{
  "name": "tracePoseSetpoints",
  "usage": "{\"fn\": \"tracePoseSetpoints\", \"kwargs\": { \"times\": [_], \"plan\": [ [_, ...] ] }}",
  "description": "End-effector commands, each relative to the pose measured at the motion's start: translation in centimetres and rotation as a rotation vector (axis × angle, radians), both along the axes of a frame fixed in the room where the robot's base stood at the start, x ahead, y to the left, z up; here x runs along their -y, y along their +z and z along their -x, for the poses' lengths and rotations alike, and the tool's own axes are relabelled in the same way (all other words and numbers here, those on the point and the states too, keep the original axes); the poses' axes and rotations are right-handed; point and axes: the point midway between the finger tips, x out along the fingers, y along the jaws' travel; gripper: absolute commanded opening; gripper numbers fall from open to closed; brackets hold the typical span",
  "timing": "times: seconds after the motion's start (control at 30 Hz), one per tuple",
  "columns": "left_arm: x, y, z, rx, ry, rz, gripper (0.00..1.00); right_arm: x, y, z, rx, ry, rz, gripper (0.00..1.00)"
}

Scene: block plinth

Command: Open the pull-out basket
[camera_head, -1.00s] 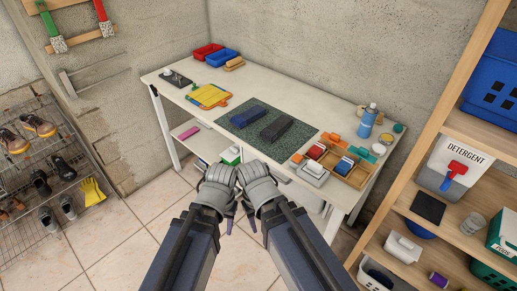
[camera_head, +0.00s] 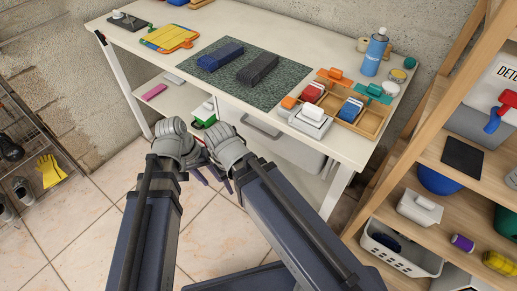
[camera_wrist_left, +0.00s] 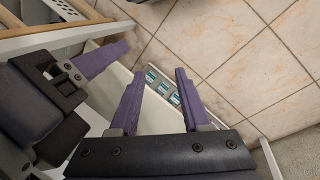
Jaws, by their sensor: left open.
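A pale grey-white bin front (camera_head: 292,150) with a grey bar handle (camera_head: 262,128) sits under the front edge of the worktable and looks like the pull-out basket. It appears pushed in; its inside is hidden in the head view. My left gripper (camera_head: 200,174) is open and empty, below and left of the handle, apart from it. In the left wrist view its two purple fingers (camera_wrist_left: 160,76) are spread over a pale panel and several teal-marked items. My right gripper (camera_head: 228,172) is beside it, its fingers mostly hidden; one purple finger shows in the left wrist view (camera_wrist_left: 100,60).
A wooden shelf (camera_head: 450,195) with a white basket (camera_head: 400,249) stands at right. The tiled floor (camera_head: 80,215) at left is clear.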

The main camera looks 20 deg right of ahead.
Motion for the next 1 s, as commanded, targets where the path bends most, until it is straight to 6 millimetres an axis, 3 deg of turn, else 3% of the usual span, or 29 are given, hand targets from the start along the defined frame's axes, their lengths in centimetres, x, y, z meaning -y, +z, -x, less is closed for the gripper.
{"fn": "tracePoseSetpoints", "kwargs": {
  "times": [0.03, 0.07, 0.2, 0.3, 0.6, 0.87, 1.0],
  "plan": [
    [1.4, -3.3, -1.5, -0.021, 0.027, 0.09, 0.47, 0.0, -4.0, 0.0, 0.0, 0.0, 0.001, 0.5],
    [2.6, -3.7, -2.2, -0.038, 0.043, 0.161, 0.47, 0.0, -5.0, 0.0, 0.0, 0.0, 0.001, 0.5],
    [7.3, -1.6, -5.3, -0.12, 0.106, 0.497, 0.47, 0.0, -7.5, 0.0, 0.001, 0.001, 0.002, 0.5],
    [9.3, 0.5, -7.3, -0.169, 0.136, 0.701, 0.47, 0.0, -9.1, 0.0, 0.001, 0.001, 0.002, 0.5],
    [10.5, 5.6, -10.9, -0.252, 0.175, 1.058, 0.47, 0.1, -11.4, 0.0, 0.001, 0.001, 0.003, 0.5],
    [10.7, 6.4, -11.1, -0.261, 0.176, 1.099, 0.47, 0.1, -11.5, 0.0, 0.001, 0.001, 0.003, 0.5],
    [12.2, 6.1, -10.8, -0.262, 0.172, 1.097, 0.47, 0.1, -11.8, 0.0, 0.001, 0.001, 0.003, 0.5]
  ]
}}
